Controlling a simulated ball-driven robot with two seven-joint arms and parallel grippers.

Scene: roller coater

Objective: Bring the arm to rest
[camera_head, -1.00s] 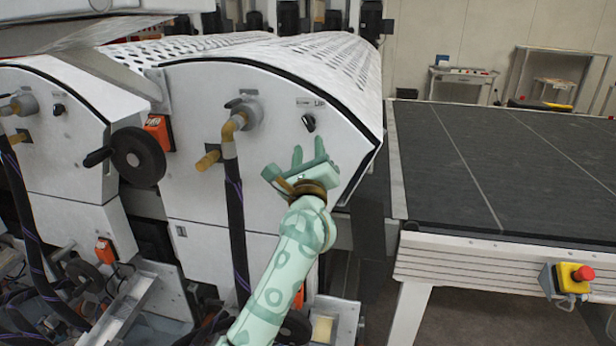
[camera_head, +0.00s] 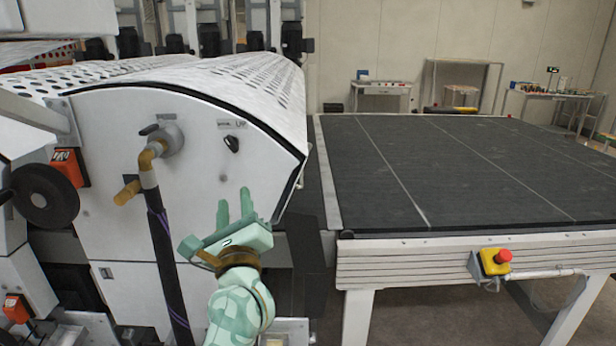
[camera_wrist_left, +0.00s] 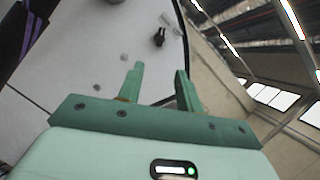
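My left gripper (camera_head: 234,212) is in front of the white end panel (camera_head: 110,215) of the roller coater, below a black rotary knob (camera_head: 232,144). Its two green fingers point up and stand apart with nothing between them. In the left wrist view the gripper (camera_wrist_left: 158,82) also shows its fingers spread and empty. The knob (camera_wrist_left: 159,37) is beyond the fingertips there, apart from them. My right gripper is in neither view.
A conveyor table (camera_head: 470,170) with a dark top stands to the right. A yellow box with a red emergency button (camera_head: 503,256) hangs on its front. A black hose (camera_head: 165,260) and a brass valve are left of my gripper. A black handwheel (camera_head: 47,196) is at far left.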

